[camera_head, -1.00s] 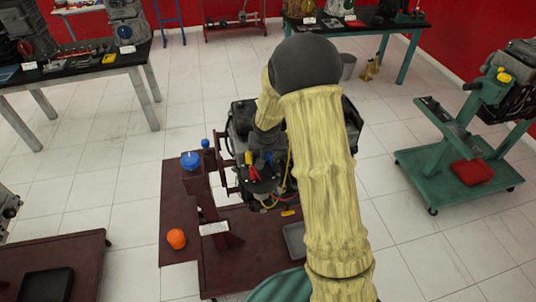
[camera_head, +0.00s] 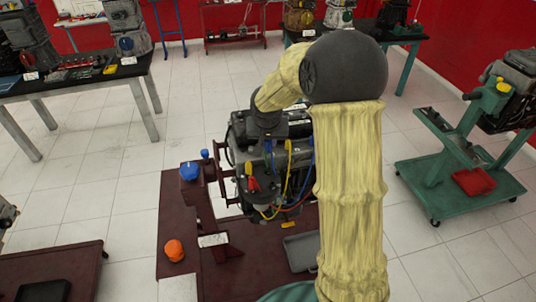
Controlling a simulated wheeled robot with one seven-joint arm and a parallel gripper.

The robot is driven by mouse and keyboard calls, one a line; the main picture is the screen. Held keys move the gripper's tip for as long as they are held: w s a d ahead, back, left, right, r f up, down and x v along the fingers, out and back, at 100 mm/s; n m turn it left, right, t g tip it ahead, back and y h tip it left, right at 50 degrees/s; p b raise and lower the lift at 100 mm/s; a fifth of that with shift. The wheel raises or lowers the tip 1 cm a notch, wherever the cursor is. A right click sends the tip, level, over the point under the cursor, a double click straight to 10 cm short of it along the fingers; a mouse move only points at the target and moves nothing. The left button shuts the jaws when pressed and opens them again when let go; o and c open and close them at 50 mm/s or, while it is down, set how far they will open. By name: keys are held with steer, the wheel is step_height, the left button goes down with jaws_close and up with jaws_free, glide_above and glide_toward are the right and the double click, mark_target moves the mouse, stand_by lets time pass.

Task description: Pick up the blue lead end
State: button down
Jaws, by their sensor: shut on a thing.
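My gripper (camera_head: 269,150) hangs from my yellow-sleeved arm above the engine on the maroon stand. It is shut on a small blue piece, the blue lead end (camera_head: 268,146), just under the dark hand. The fingers are small and partly lost against the dark engine (camera_head: 240,130). A blue cable (camera_head: 309,165) hangs to the right of the gripper, partly behind my arm. Red (camera_head: 252,184) and yellow (camera_head: 248,168) lead ends stand left of and below the gripper. A yellow cable (camera_head: 288,178) loops to its right.
The maroon stand (camera_head: 230,275) holds a blue knob (camera_head: 190,171), an orange ball-like knob (camera_head: 174,250), a white label and a grey tray (camera_head: 300,252). A green trolley (camera_head: 462,180) stands to the right and a black-topped bench (camera_head: 80,75) to the left. Tiled floor between is free.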

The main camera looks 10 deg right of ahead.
steer(key=shift+r, duration=0.7)
steer(key=shift+r+p, duration=0.7)
steer(key=shift+r, duration=0.3)
steer(key=s+b, duration=0.2)
steer(key=s, duration=0.4)
steer(key=shift+s+b, duration=0.2)
steer(key=shift+b, duration=0.15)
